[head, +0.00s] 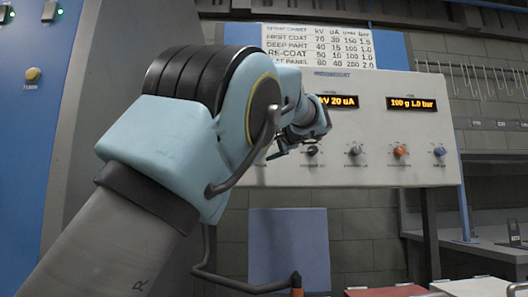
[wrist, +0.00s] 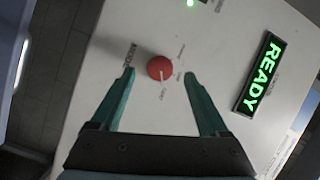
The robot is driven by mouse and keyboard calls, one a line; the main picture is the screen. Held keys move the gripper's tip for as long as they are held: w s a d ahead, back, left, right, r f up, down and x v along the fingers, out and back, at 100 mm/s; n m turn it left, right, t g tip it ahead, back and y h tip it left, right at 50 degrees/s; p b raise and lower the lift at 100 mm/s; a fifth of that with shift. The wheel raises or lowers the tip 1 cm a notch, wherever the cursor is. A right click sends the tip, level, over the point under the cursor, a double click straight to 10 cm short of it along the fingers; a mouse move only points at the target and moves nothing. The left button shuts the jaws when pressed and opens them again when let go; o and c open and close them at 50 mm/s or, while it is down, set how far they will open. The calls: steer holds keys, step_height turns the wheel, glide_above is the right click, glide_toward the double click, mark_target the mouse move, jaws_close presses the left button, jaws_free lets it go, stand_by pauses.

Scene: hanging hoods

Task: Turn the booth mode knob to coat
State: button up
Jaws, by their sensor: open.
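In the wrist view a round red knob (wrist: 160,68) sits on a pale panel, beside a word that looks like MODE. A white pointer line on it runs toward the bottom of the picture, toward a small label that seems to read coat. Other small labels lie around its right side, too small to read surely. My gripper (wrist: 160,73) is open, one finger on each side of the knob, with a visible gap on both sides. Whether the fingertips are level with the knob in depth, I cannot tell. In the head view my arm hides this knob.
A lit green READY sign (wrist: 259,73) is right of the knob, and a green lamp (wrist: 190,3) is above it. In the head view a white control panel (head: 385,175) has several small knobs and orange displays. A blue cabinet (head: 35,150) stands at the left.

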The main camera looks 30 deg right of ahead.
steer(key=s+b, duration=0.1)
steer(key=s, duration=0.6)
steer(key=shift+s+r, duration=0.25)
steer(key=shift+a, duration=0.1)
